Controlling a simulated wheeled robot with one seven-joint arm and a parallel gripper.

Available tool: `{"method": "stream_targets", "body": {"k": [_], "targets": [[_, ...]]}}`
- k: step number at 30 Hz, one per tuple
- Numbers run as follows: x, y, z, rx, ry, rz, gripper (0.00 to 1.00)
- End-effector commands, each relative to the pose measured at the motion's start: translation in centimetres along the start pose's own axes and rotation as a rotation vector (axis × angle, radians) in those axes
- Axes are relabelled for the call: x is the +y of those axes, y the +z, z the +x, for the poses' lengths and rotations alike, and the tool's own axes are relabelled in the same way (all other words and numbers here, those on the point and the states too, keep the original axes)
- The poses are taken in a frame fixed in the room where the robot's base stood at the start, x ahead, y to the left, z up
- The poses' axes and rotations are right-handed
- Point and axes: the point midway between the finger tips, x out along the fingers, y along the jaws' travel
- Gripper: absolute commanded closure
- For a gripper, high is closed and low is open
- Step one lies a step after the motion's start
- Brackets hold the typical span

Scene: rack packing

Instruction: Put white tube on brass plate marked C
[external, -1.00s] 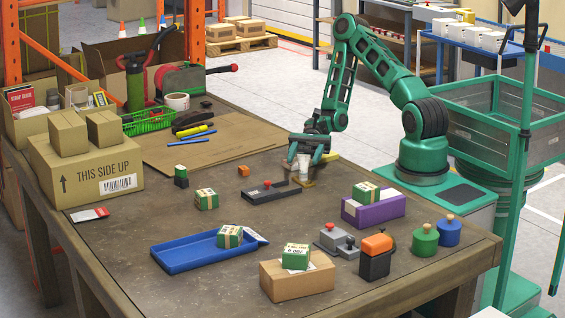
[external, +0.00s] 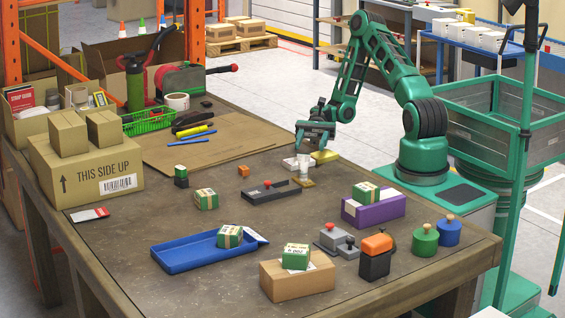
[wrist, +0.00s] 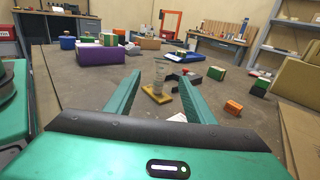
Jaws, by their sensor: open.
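A white tube (external: 304,168) stands upright on a small brass-coloured plate (external: 303,184) near the far right part of the workbench. In the wrist view the tube (wrist: 160,76) rises from the yellowish plate (wrist: 158,93), beyond and between my fingers. No letter on the plate is readable. My gripper (external: 315,148) is open and empty, above and behind the tube, apart from it. In the wrist view its two green fingers (wrist: 163,76) are spread wide. A second yellow plate (external: 325,157) lies just behind the tube; its marking is not readable either.
A white item (external: 290,163) lies beside the tube. A black fixture with a red knob (external: 268,190) is close in front. A purple box (external: 374,208), blue tray (external: 190,252) and cardboard box (external: 297,280) stand nearer.

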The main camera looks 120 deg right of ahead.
Motion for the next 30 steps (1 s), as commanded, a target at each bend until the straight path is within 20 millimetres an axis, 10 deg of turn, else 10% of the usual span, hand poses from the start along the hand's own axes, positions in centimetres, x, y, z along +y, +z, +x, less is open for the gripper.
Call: {"method": "stream_targets", "body": {"k": [16, 30], "targets": [[6.1, -2.2, 6.0, 0.564, 0.536, -0.29, 0.51], [10.3, 2.6, 5.4, 0.937, 0.995, -0.73, 0.51]]}}
